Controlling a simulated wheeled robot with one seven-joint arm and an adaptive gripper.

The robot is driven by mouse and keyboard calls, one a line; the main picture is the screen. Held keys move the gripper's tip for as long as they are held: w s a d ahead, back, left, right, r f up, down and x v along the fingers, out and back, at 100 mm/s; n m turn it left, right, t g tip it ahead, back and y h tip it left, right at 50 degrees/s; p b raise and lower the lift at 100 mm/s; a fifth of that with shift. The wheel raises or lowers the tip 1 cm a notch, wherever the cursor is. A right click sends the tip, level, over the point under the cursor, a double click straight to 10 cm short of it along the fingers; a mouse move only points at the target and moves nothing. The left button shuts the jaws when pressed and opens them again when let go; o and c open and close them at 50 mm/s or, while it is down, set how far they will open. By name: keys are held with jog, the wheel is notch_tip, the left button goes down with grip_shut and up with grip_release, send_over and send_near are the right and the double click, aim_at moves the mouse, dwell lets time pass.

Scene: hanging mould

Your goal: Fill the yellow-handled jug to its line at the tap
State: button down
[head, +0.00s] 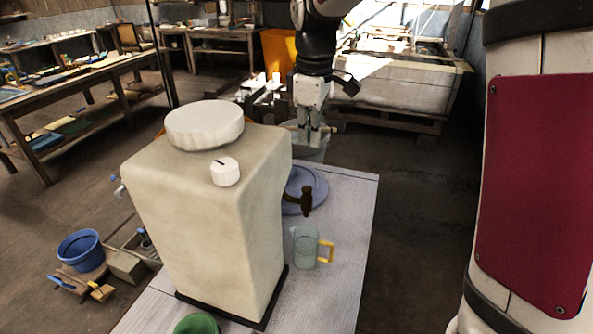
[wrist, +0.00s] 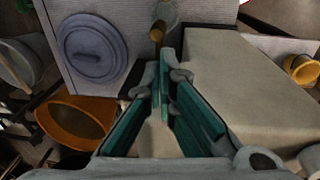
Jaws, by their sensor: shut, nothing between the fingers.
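The clear jug (head: 304,246) with a yellow handle stands upright on the pale table, close to the right side of the large beige tank (head: 205,215). Its handle points right. Its fill line and any water in it are too small to make out. A brown tap (head: 306,200) sticks out from the tank's right side, behind the jug in the head view; it also shows in the wrist view (wrist: 157,32). My gripper (head: 314,142) is above and behind the tank's far right edge, apart from jug and tap. Its teal fingers (wrist: 164,55) are shut and empty.
A round blue lid-like disc (head: 318,180) lies on the table behind the tap. The tank carries a white cap (head: 205,124) and a white knob (head: 225,172). A green cup (head: 197,324) is at the front. The table right of the jug is clear.

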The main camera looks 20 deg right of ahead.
aim_at(306, 190)
jog(key=shift+f, duration=0.1)
jog(key=f, duration=0.4)
jog(key=w+f+p, duration=0.1)
jog(key=f, duration=0.4)
jog(key=f+p, duration=0.1)
jog(key=f, duration=0.3)
jog(key=shift+w+f, duration=0.25)
jog(key=shift+f, duration=0.15)
